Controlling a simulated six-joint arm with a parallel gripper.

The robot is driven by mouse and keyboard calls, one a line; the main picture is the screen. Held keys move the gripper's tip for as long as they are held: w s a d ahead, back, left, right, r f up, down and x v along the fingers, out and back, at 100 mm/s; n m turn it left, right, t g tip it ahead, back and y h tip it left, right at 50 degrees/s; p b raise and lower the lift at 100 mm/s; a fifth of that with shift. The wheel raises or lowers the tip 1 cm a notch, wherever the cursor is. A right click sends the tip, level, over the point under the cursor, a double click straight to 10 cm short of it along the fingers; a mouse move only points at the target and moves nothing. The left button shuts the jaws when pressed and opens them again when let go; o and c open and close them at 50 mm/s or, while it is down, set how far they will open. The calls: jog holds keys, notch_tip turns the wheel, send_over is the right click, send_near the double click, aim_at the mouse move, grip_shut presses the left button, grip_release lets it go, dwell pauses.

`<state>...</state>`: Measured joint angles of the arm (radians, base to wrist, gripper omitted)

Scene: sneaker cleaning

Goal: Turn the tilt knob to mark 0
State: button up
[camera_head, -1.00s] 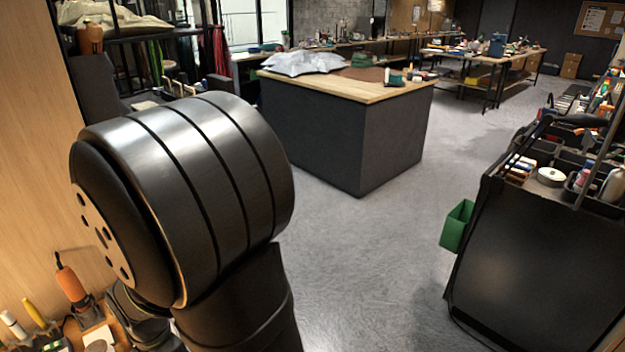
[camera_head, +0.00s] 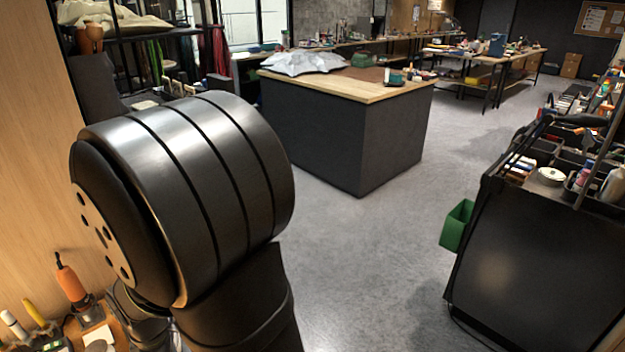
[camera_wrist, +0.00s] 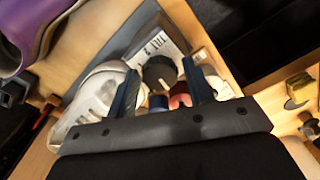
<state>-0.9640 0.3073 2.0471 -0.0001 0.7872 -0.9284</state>
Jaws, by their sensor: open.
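The tilt knob (camera_wrist: 160,71) is a dark round knob in the wrist view, in front of a pale label plate (camera_wrist: 148,45) with dark lettering and marks, partly readable as "TILT". I cannot tell which mark the knob points to. My gripper (camera_wrist: 161,79) is open, one finger on the left of the knob and one on the right. I cannot tell whether either finger touches it. In the head view my own arm fills the left, and the knob and gripper are not visible there.
A white shoe-like object (camera_wrist: 92,103) lies close to the left finger. Red and blue round parts show below the knob. A purple item (camera_wrist: 52,22) is at the upper left. In the head view, an orange-handled tool (camera_head: 70,283) stands at the lower left.

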jog(key=m, duration=0.5)
jog(key=shift+m, duration=2.7)
jog(key=c, duration=0.7)
jog(key=shift+n, duration=0.9)
jog(key=shift+c, duration=0.2)
jog(key=o, duration=0.7)
jog(key=shift+o, duration=0.2)
jog(key=shift+r, duration=2.5)
